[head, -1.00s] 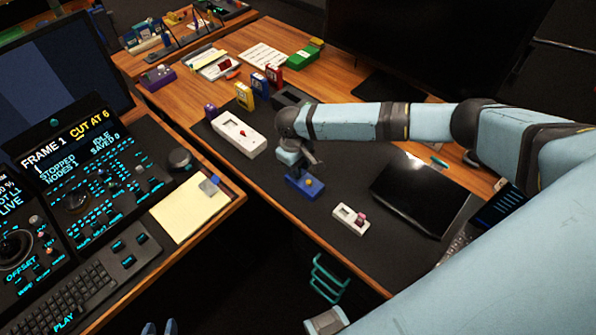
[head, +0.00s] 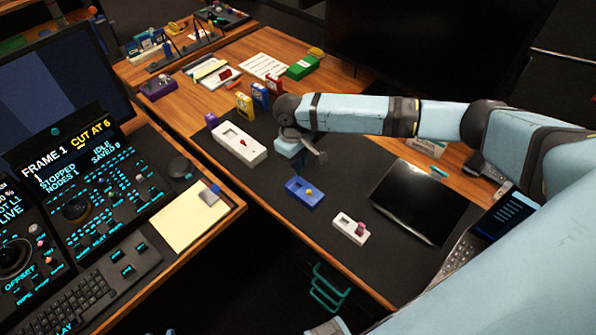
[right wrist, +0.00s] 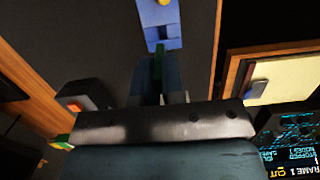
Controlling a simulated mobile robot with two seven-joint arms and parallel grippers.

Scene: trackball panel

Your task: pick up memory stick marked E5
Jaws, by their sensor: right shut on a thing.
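My right gripper (head: 319,156) hangs above the dark mat, behind the blue box in the head view. In the right wrist view its fingers (right wrist: 159,78) are shut on a narrow dark green stick (right wrist: 158,62). Its marking cannot be read, so I cannot tell whether it is E5. The blue box (head: 305,191) with a yellow knob lies on the mat; it also shows just past the fingertips in the right wrist view (right wrist: 160,30). The gripper looks raised clear of this box. My left gripper is not in view.
A white box (head: 239,143) with a red mark and a small white box (head: 350,229) with a pink knob lie on the mat. A black tablet (head: 418,201) lies to the right. Yellow, blue and red upright items stand behind. Some mat is clear.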

